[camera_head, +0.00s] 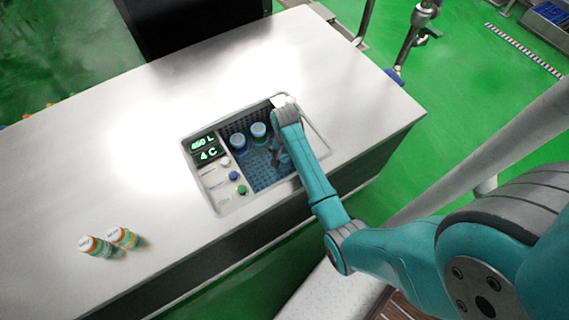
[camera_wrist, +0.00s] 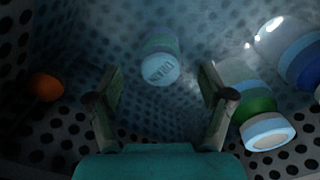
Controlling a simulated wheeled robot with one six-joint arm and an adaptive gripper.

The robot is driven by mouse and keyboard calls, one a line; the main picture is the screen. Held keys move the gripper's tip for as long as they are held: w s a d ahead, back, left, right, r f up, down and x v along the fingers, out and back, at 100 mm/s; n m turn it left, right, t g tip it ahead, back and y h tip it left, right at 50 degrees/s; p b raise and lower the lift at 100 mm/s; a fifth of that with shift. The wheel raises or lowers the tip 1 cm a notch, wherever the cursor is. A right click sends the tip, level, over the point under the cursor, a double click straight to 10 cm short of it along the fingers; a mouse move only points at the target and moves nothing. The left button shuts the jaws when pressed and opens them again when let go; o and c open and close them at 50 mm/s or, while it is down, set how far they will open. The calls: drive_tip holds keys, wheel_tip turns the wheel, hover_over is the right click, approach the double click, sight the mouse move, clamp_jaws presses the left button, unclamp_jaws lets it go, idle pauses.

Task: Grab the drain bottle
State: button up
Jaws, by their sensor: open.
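The drain bottle (camera_wrist: 160,68) shows in the wrist view, with a pale lid bearing faint dark lettering that seems to read DRAIN and blue-green bands on its body. It is in blue-tinted water in the perforated basket (camera_head: 262,176). My gripper (camera_wrist: 159,72) is open, its two fingers apart on the left and right of the bottle in the picture. The bottle appears beyond the fingertips; I cannot tell the gap. In the head view my gripper (camera_head: 278,154) is down inside the bath, and the bottle near it is partly hidden.
A green-banded bottle (camera_wrist: 260,112) lies close right of my right finger, with a blue-banded bottle (camera_wrist: 297,48) beyond. An orange ball (camera_wrist: 45,87) is at left. The bath's control panel (camera_head: 217,167) adjoins the basket.

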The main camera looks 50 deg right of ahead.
drive_tip(key=shift+f, duration=3.35)
drive_tip(key=c, duration=1.4)
drive_tip(key=shift+d, duration=0.1)
drive_tip(key=shift+c, duration=0.2)
